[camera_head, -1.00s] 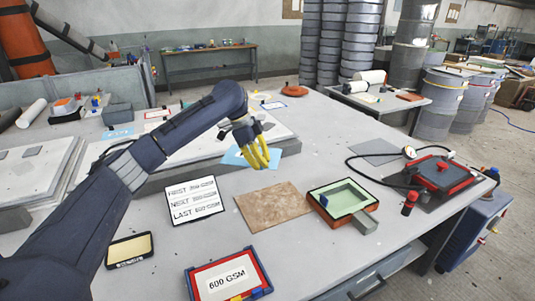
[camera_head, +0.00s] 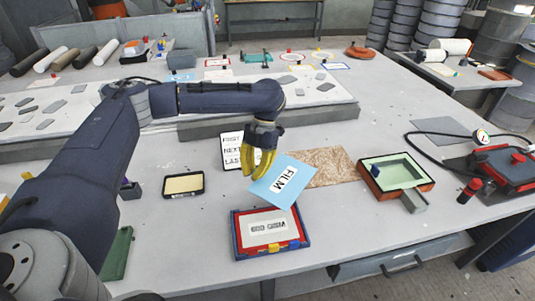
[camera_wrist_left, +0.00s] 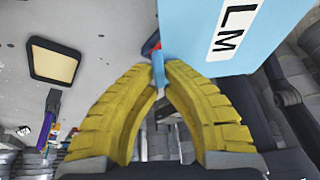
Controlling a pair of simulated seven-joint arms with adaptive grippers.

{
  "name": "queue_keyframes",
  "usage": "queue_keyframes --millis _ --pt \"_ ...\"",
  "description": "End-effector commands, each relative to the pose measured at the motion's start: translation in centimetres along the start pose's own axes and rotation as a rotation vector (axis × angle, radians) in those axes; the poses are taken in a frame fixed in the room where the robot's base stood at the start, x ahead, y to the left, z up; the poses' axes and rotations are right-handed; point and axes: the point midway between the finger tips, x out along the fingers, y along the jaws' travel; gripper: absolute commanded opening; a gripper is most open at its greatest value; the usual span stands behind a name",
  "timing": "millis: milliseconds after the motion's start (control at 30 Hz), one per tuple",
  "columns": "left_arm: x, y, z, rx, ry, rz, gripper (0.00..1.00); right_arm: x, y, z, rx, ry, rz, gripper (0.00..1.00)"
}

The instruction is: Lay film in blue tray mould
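My left gripper (camera_head: 262,170) is shut on the blue film sheet (camera_head: 268,178), marked FILM. It holds the sheet tilted above the table, behind the tray with a red and blue rim (camera_head: 236,236). A pale panel marked 600 GSM (camera_head: 268,228) lies in that tray. In the left wrist view, the yellow fingertips (camera_wrist_left: 158,68) pinch a blue tab, and the film sheet (camera_wrist_left: 190,40) fills the upper right. Another tray, with a red-orange rim and pale green inside (camera_head: 395,170), stands to the right. My right gripper is not in view.
A brown mat (camera_head: 330,168) lies partly behind the film. The order board (camera_head: 231,150) is partly hidden by my gripper. A black-framed yellow pad (camera_head: 184,184) lies left. A hose and gauge (camera_head: 481,137) stand right.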

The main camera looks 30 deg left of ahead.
Motion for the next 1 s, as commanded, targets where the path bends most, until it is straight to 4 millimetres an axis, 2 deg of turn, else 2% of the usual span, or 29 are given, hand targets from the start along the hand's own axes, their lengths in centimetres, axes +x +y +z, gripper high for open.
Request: queue_keyframes --millis 100,167,300,400,600,1000 --pt "1.9 -0.2 -2.0 0.239 0.008 0.099 0.00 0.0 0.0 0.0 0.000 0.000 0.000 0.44" --pt "2.4 -0.6 -2.6 0.353 0.011 0.145 0.00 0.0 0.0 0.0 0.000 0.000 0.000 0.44" --pt "2.6 -1.1 -3.3 0.556 0.018 0.226 0.00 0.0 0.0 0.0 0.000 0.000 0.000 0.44" --pt "2.7 -1.1 -3.4 0.643 0.022 0.260 0.00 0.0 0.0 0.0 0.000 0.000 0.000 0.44" --pt "2.6 -1.1 -3.3 0.725 0.026 0.291 0.00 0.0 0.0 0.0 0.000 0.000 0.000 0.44" --pt "2.6 -1.1 -3.3 0.734 0.029 0.293 0.00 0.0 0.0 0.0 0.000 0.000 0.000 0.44"
